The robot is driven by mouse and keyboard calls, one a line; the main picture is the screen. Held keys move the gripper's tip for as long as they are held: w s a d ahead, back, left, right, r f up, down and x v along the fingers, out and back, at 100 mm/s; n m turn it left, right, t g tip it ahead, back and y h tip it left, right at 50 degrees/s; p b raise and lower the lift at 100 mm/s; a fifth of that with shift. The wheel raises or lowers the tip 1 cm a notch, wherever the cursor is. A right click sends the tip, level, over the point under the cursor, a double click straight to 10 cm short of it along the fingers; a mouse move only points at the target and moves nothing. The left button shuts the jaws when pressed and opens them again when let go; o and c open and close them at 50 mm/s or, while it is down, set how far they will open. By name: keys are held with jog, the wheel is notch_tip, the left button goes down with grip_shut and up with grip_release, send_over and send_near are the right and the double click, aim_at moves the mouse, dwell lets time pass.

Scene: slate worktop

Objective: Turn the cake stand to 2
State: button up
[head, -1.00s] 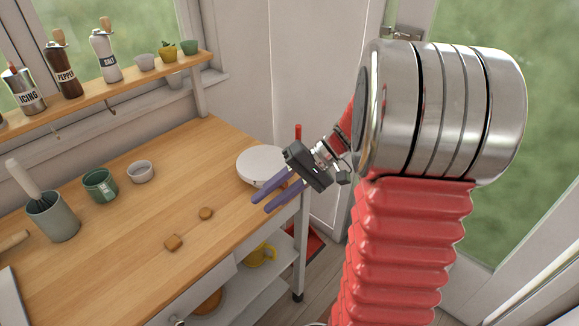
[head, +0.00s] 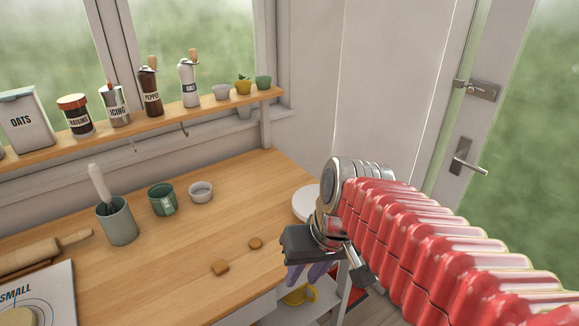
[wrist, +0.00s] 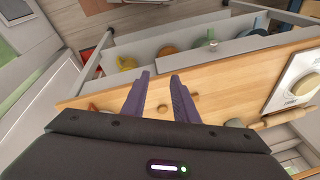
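A white round disc (head: 305,203), which looks like the top of the cake stand, sits at the right end of the wooden worktop. My arm covers most of it, and I see no numbers on it. I cannot make it out in the wrist view. My gripper (head: 305,272) is in front of the disc in the head view, by the worktop's front right edge, with its purple fingers pointing down. In the wrist view my gripper (wrist: 159,76) has its two fingers apart with nothing between them.
A white board (head: 45,290) marked SMALL, with a dial-like ring, lies at the left. Two small brown blocks (head: 221,267) lie on the worktop (head: 170,250). A whisk pot (head: 118,222), green mug (head: 162,200) and small bowl (head: 201,192) stand behind. A yellow mug (head: 300,294) is below.

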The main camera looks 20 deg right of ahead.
jog(key=shift+s+a+r+n+t+h, duration=0.25)
jog(key=shift+s+r+t+h, duration=0.25)
jog(key=shift+r+t, duration=0.25)
jog(key=shift+s+a+r+n+t+h, duration=0.1)
jog(key=shift+s+r+n+t+h, duration=0.3)
jog(key=shift+r+t, duration=0.3)
jog(key=shift+f, duration=0.1)
jog(key=shift+o, duration=0.5)
jog(key=shift+a, duration=0.1)
